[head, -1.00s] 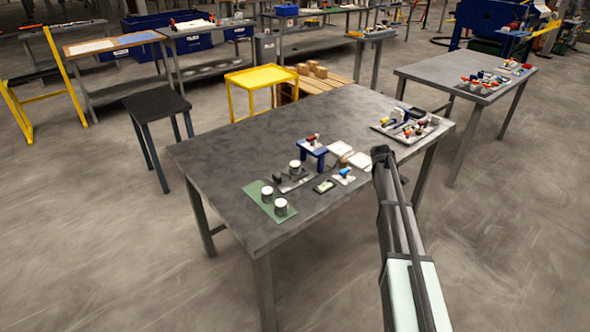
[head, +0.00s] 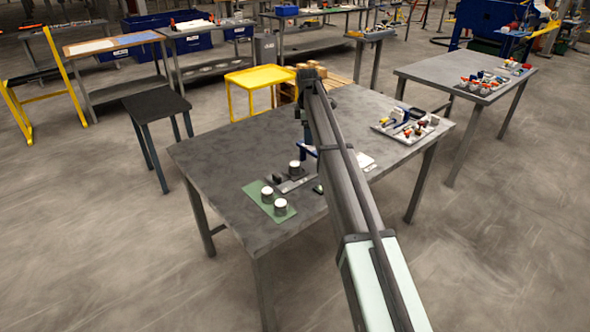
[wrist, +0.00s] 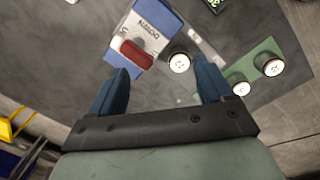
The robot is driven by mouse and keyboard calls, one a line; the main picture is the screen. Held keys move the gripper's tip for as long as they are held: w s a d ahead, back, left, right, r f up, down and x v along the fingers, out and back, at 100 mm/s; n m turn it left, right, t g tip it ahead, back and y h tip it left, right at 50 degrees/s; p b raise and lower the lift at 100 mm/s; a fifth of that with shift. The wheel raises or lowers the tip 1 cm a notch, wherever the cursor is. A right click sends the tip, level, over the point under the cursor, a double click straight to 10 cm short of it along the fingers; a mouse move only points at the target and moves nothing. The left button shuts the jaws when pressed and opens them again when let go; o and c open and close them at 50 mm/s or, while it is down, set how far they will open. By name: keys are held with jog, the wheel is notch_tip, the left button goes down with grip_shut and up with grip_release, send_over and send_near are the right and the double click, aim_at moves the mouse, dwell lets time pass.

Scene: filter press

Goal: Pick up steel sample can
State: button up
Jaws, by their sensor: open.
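Three steel sample cans with white lids show. One can (head: 296,168) stands on a small grey plate, and it also shows in the wrist view (wrist: 180,63). My gripper (wrist: 162,72) is open and empty above the table. In the wrist view, the plate's can lies between and beyond its fingertips. In the head view my arm hides part of the bench.
A tray of tools (head: 405,126) is at the table's right. The table's left part (head: 220,150) is clear.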

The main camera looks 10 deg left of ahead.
aim_at(295, 163)
jog(key=s+a, duration=0.2)
jog(key=a, duration=0.3)
jog(key=shift+n+g, duration=0.4)
jog(key=f, duration=0.8)
jog(key=shift+s+d+f, duration=0.1)
jog(key=shift+d+f, duration=0.15)
jog(key=shift+s+a+f, duration=0.1)
jog(key=shift+s+f, duration=0.05)
jog(key=shift+f, duration=1.15)
jog(key=shift+s+f, duration=0.1)
jog(key=shift+f, duration=1.15)
jog(key=c, duration=1.2)
